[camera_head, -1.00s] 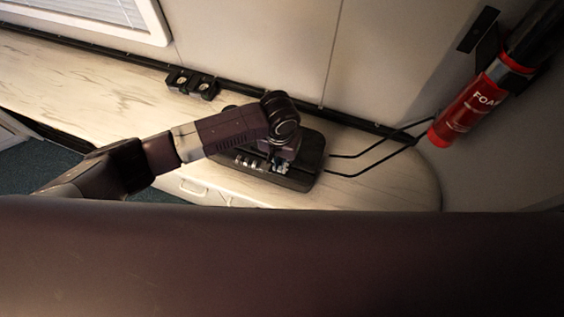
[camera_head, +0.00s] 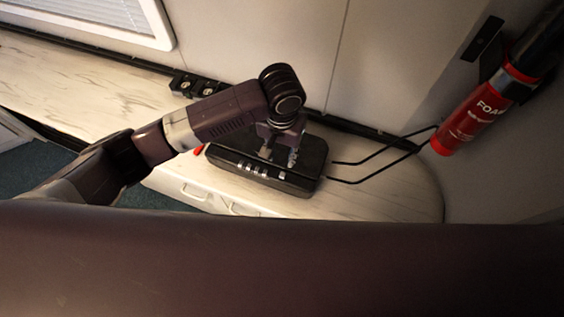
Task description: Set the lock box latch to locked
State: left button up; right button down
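The lock box (camera_head: 308,168) is a black, rounded case on the pale counter, with a row of small silvery parts along its front edge. My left arm reaches over it from the left. My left gripper (camera_head: 280,153) points down above the box, mostly hidden under its own wrist, and I cannot tell whether its fingers are open or shut or touch the box. The latch cannot be made out clearly. A small red piece (camera_head: 199,150) shows at the box's left end. My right gripper is not in view.
The marbled counter (camera_head: 75,85) runs along the wall, with drawers below. A black socket block (camera_head: 196,85) sits at the back. Two black cables run right from the box toward a red foam extinguisher (camera_head: 470,122) on the wall. Counter right of the box is mostly clear.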

pick_arm(q)
jog(key=shift+r, duration=1.5)
jog(key=s+d+f+h, duration=0.1)
jog(key=s+d+h, duration=0.2)
jog(key=s+d, duration=0.1)
jog(key=s+a+f+n+t+y, duration=0.15)
jog(key=s+a, duration=0.35)
jog(key=a, duration=0.6)
jog(key=s+a+f+t+y, duration=0.15)
jog(key=s+a, duration=0.45)
jog(key=a, duration=0.6)
notch_tip(320, 180, down, 29)
jog(key=s+b, duration=0.1)
jog(key=b, duration=0.3)
jog(key=s+a+f+g+b, duration=0.2)
jog(key=s+f+b, duration=0.1)
jog(key=s+f, duration=1.4)
notch_tip(320, 180, down, 3)
jog(key=shift+s+a+f, duration=0.15)
jog(key=shift+s+a, duration=0.1)
jog(key=shift+s, duration=0.15)
